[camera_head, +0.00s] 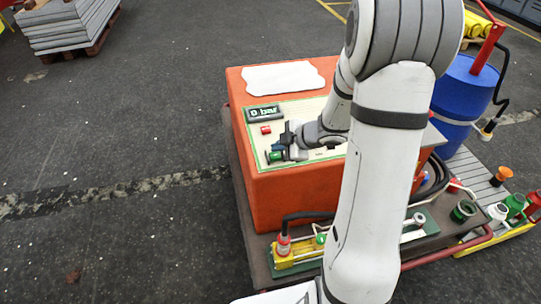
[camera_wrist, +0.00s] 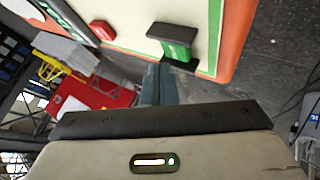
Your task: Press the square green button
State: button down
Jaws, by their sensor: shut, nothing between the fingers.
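The square green button (camera_head: 275,156) sits on the cream panel (camera_head: 313,112) on top of an orange box, near the panel's lower left corner. My gripper (camera_head: 281,150) is over the lower left of the panel, right beside the button. In the wrist view my gripper's fingertips (camera_wrist: 158,68) are shut and empty, close to the button's near edge. I cannot tell whether they touch it.
A red button (camera_head: 265,129) is just above the green one; it also shows in the wrist view (camera_wrist: 102,30). A display (camera_head: 263,113) reads "0 bar". A blue barrel (camera_head: 461,95) stands at the right. The floor left of the box is clear.

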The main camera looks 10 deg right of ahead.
aim_at(278, 156)
jog(key=shift+f, duration=0.45)
jog(key=shift+f+b, duration=0.45)
jog(key=shift+f, duration=0.1)
dwell(0.7)
jog(key=shift+r, duration=0.15)
jog(key=shift+r+p, duration=0.85)
jog(key=shift+p, duration=0.25)
notch_tip(278, 156, up, 5)
jog(key=p, duration=0.5)
jog(key=shift+r, duration=0.1)
